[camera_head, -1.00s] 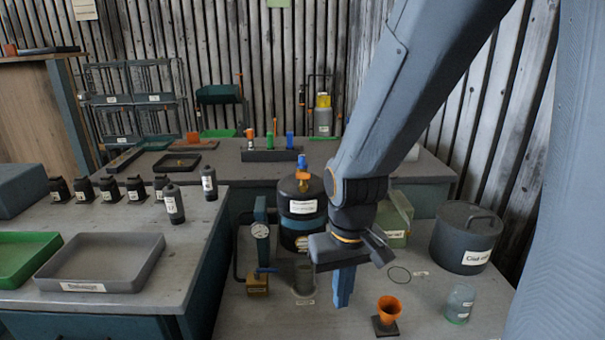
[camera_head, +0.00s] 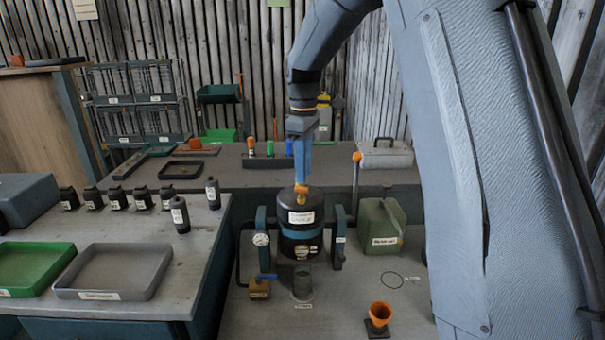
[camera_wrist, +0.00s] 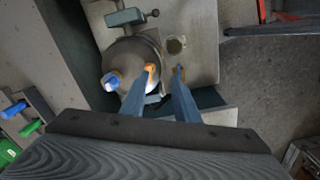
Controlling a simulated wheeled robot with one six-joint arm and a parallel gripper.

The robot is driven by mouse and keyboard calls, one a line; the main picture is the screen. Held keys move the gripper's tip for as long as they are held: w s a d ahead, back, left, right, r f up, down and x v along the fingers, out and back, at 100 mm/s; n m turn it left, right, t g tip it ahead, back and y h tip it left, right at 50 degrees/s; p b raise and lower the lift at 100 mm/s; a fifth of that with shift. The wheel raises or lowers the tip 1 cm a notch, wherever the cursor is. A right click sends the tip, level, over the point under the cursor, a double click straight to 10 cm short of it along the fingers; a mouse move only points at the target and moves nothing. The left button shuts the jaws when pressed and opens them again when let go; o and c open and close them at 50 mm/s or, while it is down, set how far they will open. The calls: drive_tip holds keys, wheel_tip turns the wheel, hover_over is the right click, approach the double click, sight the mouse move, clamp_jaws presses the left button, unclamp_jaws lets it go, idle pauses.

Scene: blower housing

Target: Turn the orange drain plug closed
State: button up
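A black tank (camera_head: 313,218) with a white label and a blue band stands on the right-hand worktop. A small orange piece (camera_head: 301,189) sits at its top, with a brass-coloured fitting below; I take it for the orange plug, but no label confirms this. My gripper (camera_head: 302,182) points straight down over it. In the wrist view my gripper's two blue fingers (camera_wrist: 164,75) are apart. The orange piece (camera_wrist: 151,68) is by the left fingertip, and the right fingertip is off to its right. I see nothing held. Contact is unclear.
A gauge (camera_head: 261,240) and post are left of the tank. A brass valve with a blue lever (camera_head: 267,277) and a grey cup (camera_head: 303,283) stand in front. A green can (camera_head: 381,228) is at right, an orange funnel (camera_head: 379,313) at front right.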

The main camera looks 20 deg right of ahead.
sight(302, 188)
drive_tip(key=shift+w+r+n, duration=0.7)
drive_tip(key=shift+w+r, duration=0.35)
drive_tip(key=shift+w, duration=0.05)
drive_tip(key=shift+w+p, duration=0.1)
drive_tip(key=shift+p, duration=0.25)
drive_tip(key=shift+f+p, duration=1.15)
drive_tip(key=shift+f, duration=2.65)
clamp_jaws()
